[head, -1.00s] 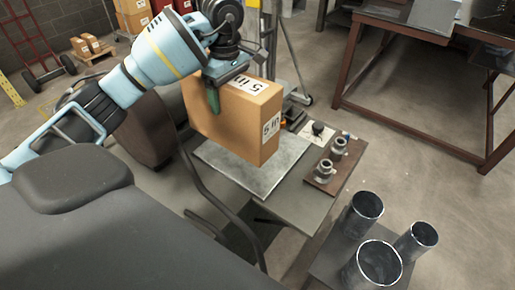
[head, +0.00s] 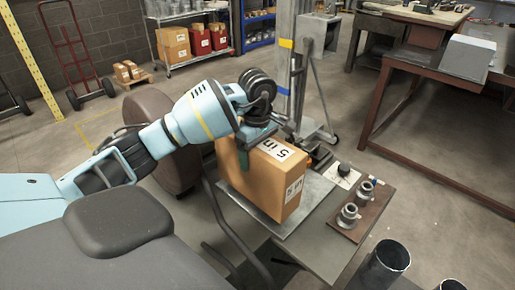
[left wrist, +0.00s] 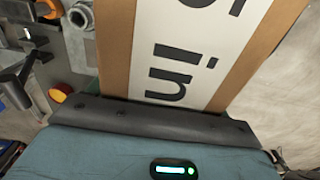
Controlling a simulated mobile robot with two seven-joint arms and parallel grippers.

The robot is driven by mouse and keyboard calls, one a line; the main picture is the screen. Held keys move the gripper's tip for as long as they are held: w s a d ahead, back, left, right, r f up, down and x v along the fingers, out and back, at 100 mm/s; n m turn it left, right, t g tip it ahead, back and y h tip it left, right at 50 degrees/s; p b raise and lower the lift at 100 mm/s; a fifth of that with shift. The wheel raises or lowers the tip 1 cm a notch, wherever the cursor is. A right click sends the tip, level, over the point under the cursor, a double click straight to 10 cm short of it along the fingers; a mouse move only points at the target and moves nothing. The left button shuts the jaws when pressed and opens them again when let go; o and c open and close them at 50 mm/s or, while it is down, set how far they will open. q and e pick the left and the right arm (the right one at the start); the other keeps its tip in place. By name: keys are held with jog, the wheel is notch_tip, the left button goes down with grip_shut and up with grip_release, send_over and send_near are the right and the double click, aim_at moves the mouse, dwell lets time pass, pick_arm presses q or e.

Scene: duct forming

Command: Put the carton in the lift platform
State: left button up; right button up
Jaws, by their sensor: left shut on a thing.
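The carton (head: 258,184) is a brown box with white "5 in" labels. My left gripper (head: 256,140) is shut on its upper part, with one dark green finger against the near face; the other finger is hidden. The carton is upright over a grey metal plate (head: 316,190), apparently the lift platform, and covers much of it. I cannot tell whether its bottom touches the plate. In the left wrist view the carton (left wrist: 116,45) and its label fill the middle, right against the gripper (left wrist: 150,112). My right gripper is not in view.
A brown board (head: 361,208) with two metal fittings lies right of the plate. Dark metal tubes (head: 385,266) stand at the lower right. A mast with yellow and blue bands (head: 285,68) rises behind the carton. A brown-framed workbench (head: 415,70) stands at right; open floor lies between.

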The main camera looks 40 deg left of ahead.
pick_arm(q)
jog(key=shift+f, duration=1.8)
jog(key=o, duration=2)
jog(key=shift+f, duration=0.15)
jog(key=shift+o, duration=0.2)
notch_tip(320, 180, up, 12)
jog(key=shift+r, duration=0.1)
